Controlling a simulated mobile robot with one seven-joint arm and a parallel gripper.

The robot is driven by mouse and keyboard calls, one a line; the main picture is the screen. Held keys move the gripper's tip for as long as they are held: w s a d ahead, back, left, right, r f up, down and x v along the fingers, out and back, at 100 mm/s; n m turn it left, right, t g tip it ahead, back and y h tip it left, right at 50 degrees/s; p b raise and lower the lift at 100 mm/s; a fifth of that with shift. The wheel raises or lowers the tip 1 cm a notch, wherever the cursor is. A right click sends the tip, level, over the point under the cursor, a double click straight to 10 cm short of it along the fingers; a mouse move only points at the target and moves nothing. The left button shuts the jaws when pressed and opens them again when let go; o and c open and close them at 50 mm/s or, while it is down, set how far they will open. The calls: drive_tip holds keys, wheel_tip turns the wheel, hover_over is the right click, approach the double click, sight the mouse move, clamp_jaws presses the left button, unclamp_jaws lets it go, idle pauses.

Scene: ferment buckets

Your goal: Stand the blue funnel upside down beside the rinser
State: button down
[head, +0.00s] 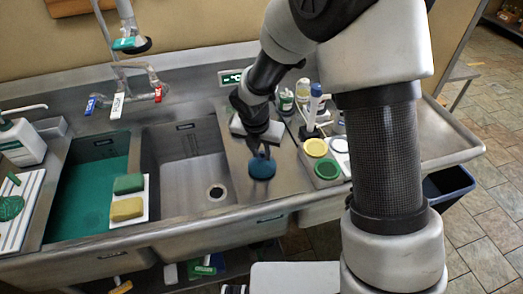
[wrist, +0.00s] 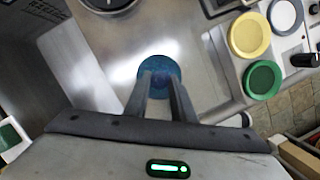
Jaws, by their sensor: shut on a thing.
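The blue funnel (head: 262,169) is under my gripper (head: 262,153), over the steel counter strip right of the sink. It looks wide end down, with its narrow end between my fingers. In the wrist view the funnel (wrist: 158,68) is a blue disc beyond my gripper (wrist: 160,80), whose fingers are shut on it. I cannot tell whether its rim touches the counter. A dark round thing (wrist: 106,3), cut off at the top of the wrist view, may be the rinser. My arm covers most of that area in the head view.
The sink basin (head: 187,168) lies to the left. Yellow (head: 315,147), green (head: 327,169) and white (head: 340,145) round lids stand close on the right. Bottles (head: 286,100) stand behind. A sponge tray (head: 147,200) sits farther left. Bare counter (wrist: 205,45) surrounds the funnel.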

drive_tip(key=shift+f, duration=0.45)
drive_tip(key=shift+c, duration=1)
unclamp_jaws()
drive_tip(key=shift+r, duration=0.15)
drive_tip(key=shift+p+v, duration=0.6)
drive_tip(key=shift+v, duration=0.3)
drive_tip(key=shift+r, duration=0.1)
drive_tip(key=shift+p+v, duration=0.85)
drive_tip(key=shift+v, duration=0.05)
drive_tip(key=shift+s, duration=0.1)
